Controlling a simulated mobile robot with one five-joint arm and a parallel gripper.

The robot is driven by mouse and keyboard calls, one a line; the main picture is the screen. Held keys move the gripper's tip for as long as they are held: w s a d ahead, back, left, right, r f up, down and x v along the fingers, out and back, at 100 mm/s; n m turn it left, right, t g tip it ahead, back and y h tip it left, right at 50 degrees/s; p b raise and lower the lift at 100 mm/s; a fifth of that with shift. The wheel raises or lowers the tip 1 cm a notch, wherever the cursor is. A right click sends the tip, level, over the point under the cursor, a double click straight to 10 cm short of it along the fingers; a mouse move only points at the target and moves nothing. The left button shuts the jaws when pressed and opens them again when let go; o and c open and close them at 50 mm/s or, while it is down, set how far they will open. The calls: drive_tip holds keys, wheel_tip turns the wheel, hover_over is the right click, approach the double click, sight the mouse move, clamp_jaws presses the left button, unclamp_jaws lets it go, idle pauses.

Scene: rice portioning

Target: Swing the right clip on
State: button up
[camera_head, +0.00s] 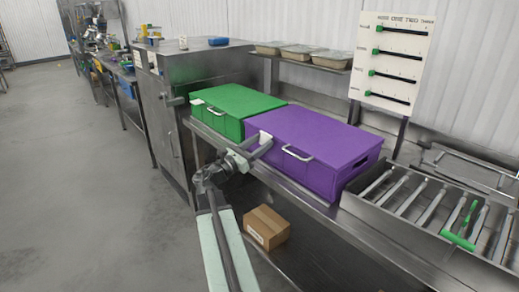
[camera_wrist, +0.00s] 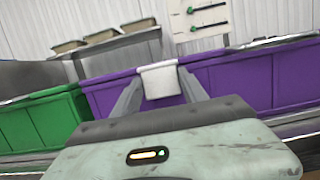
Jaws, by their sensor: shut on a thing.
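The purple box (camera_head: 330,150) stands on the steel counter with its lid down. A pale clip (camera_head: 265,136) sits at the left end of its front, by the lid edge. My gripper (camera_head: 254,148) reaches this clip from the front. In the wrist view the pale clip (camera_wrist: 160,80) lies between the two fingertips of my gripper (camera_wrist: 160,92), which is shut on it. The clip's exact angle against the lid is hard to tell. The green box (camera_head: 233,103) stands to the left, with its own pale clip (camera_head: 198,101).
A wire handle (camera_head: 297,153) sticks out of the purple front, right of my gripper. A metal rack (camera_head: 410,197) with a green tool (camera_head: 459,241) is at the right. A cardboard carton (camera_head: 266,228) lies below the counter. A steel cabinet (camera_head: 165,120) stands left.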

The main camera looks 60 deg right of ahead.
drive_tip(key=o, duration=1.4)
drive_tip(key=shift+a, duration=0.1)
drive_tip(key=b+v, duration=0.2)
drive_tip(key=v, duration=0.5)
drive_tip(key=shift+w+a+f, duration=0.1)
drive_tip(key=shift+w+a, duration=0.1)
drive_tip(key=shift+a, duration=0.15)
